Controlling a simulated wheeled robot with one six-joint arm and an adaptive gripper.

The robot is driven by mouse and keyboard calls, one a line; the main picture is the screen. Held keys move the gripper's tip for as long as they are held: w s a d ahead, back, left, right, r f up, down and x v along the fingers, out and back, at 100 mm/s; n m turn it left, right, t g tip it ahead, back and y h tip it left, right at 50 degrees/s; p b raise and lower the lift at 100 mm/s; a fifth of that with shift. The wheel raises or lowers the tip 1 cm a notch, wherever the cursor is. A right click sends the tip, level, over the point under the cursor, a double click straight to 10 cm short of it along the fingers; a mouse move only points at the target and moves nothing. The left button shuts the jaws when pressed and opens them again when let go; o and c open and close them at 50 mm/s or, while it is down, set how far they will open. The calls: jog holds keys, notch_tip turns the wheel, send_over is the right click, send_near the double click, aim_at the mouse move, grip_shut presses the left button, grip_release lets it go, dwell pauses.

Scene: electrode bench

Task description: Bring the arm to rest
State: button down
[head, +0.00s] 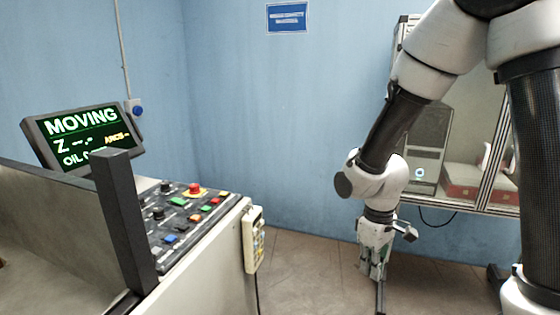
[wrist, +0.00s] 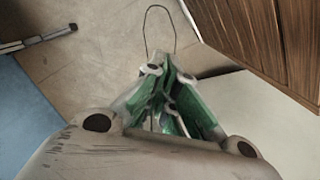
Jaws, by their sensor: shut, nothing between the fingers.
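My arm shows on the right of the head view, bent at the elbow, with its lower links hanging down. My gripper (head: 375,268) points down above the tiled floor, between the machine on the left and the frame on the right. In the wrist view my gripper (wrist: 168,85) has its green-sided fingers drawn together, with nothing held between them. The floor beneath the fingertips is bare apart from a thin dark cable loop.
A machine's control panel (head: 185,215) with coloured buttons stands at left. Its screen (head: 85,130) reads MOVING. A pendant (head: 252,240) hangs on its side. A metal-framed bench (head: 490,170) holds a red-and-white box (head: 461,183) at right. Floor (head: 310,268) between them is clear.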

jog(key=s+d+r+m+t, duration=0.2)
jog(key=s+d+r+m, duration=0.2)
jog(key=r, duration=0.7)
jog(key=s+d+r+m+t, duration=0.3)
jog(key=s+d+r, duration=0.5)
jog(key=d+r, duration=0.2)
jog(key=shift+s+d+r+m, duration=0.2)
jog(key=shift+r+m, duration=0.2)
jog(key=shift+r, duration=0.15)
jog(key=shift+a, duration=0.1)
